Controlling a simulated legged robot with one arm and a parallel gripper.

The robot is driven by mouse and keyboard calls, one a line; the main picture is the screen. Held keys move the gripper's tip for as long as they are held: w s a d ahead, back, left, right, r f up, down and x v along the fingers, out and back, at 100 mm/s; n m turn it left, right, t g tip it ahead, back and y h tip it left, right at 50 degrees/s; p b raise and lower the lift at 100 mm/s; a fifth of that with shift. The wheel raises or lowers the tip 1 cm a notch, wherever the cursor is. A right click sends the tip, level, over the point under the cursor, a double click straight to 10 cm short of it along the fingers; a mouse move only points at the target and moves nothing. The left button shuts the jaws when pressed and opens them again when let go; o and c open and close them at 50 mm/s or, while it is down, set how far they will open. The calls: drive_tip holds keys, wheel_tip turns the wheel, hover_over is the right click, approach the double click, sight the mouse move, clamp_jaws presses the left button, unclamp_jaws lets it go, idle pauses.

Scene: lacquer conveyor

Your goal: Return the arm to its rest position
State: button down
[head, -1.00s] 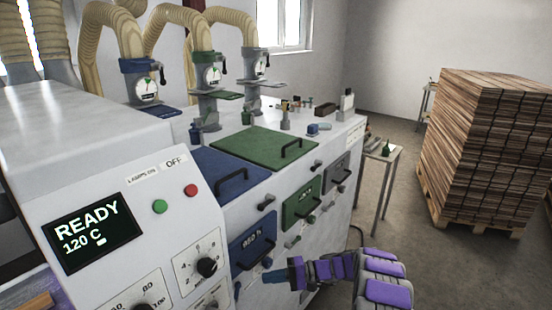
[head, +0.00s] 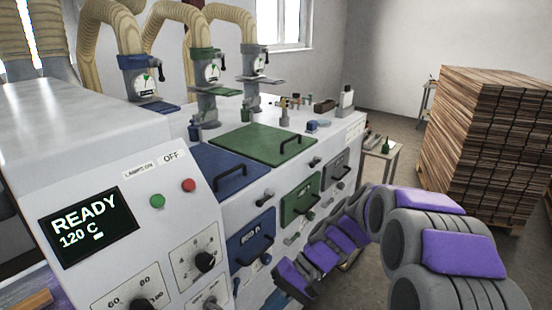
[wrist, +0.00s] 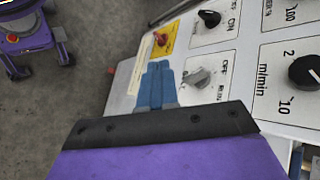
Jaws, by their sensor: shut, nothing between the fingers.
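My gripper (wrist: 154,86) shows in the wrist view with its two blue fingers together and nothing between them. It hangs over the front of the white machine's control panel (wrist: 228,62), close to a grey knob (wrist: 198,79) and a red switch on a yellow plate (wrist: 161,39). I cannot tell whether the fingers touch the panel.
The machine's display (head: 88,228) reads READY 120 C. Blue (head: 213,168) and green (head: 262,145) lids with handles lie on top. A small side table (head: 380,152) stands beyond the machine. A stack of boards (head: 484,135) is at the right, with open floor between.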

drive_tip(key=s+d+t+h, duration=0.1)
drive_tip(key=s+d+h, duration=0.3)
drive_tip(key=s+d, duration=0.3)
drive_tip(key=s+d+r+t+h, duration=0.1)
drive_tip(key=s+d+h, duration=0.3)
drive_tip(key=s, duration=1.2)
drive_tip(key=d+t, duration=0.1)
drive_tip(key=d, duration=0.3)
drive_tip(key=shift+s+d+m+h+b, duration=0.2)
drive_tip(key=shift+m+h+b, duration=0.1)
drive_tip(key=shift+b, duration=0.05)
